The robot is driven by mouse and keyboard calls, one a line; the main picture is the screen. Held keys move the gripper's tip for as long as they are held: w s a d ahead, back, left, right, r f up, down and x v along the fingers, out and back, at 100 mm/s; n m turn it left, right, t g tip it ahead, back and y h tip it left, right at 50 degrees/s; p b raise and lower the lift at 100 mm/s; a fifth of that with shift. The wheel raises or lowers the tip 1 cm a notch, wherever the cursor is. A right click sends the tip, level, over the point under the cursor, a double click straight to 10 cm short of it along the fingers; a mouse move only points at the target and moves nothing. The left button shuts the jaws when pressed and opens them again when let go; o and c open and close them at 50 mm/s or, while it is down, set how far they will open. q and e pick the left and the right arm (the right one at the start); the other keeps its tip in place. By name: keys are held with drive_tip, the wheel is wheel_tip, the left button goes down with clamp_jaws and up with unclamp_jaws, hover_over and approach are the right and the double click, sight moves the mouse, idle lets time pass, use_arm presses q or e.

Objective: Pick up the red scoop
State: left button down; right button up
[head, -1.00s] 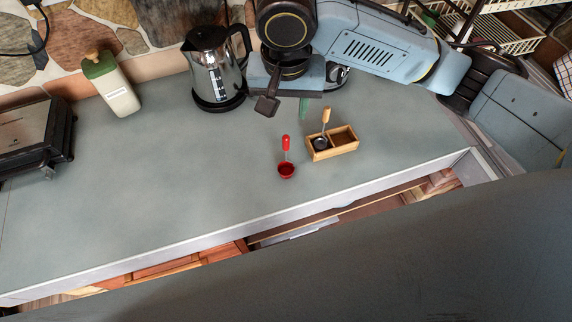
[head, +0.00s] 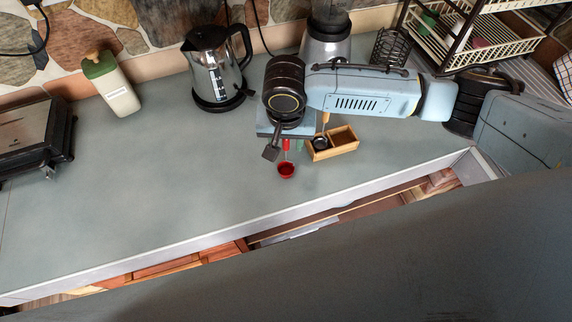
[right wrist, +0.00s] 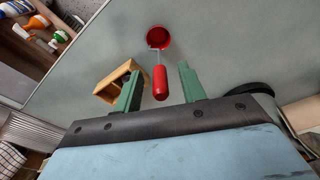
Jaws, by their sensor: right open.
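The red scoop (head: 286,171) is on the grey counter, its bowl toward the counter's front edge and its handle partly hidden under my right gripper in the head view. My right gripper (head: 288,148) is open above the handle. In the right wrist view, the red handle (right wrist: 160,83) shows between the two green fingers of the gripper (right wrist: 159,76), with a gap on each side. The scoop's bowl (right wrist: 159,38) lies beyond the fingertips. I cannot tell how high the fingers are over the handle. My left gripper is not in view.
A two-compartment wooden box (head: 345,150) stands close right of the scoop, with a dark, wooden-handled scoop (head: 321,143) in its left compartment. A kettle (head: 214,70), blender (head: 326,42), bottle (head: 112,85) and grill (head: 30,138) stand farther back or left. The counter's left-middle is clear.

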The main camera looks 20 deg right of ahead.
clamp_jaws()
idle(0.5)
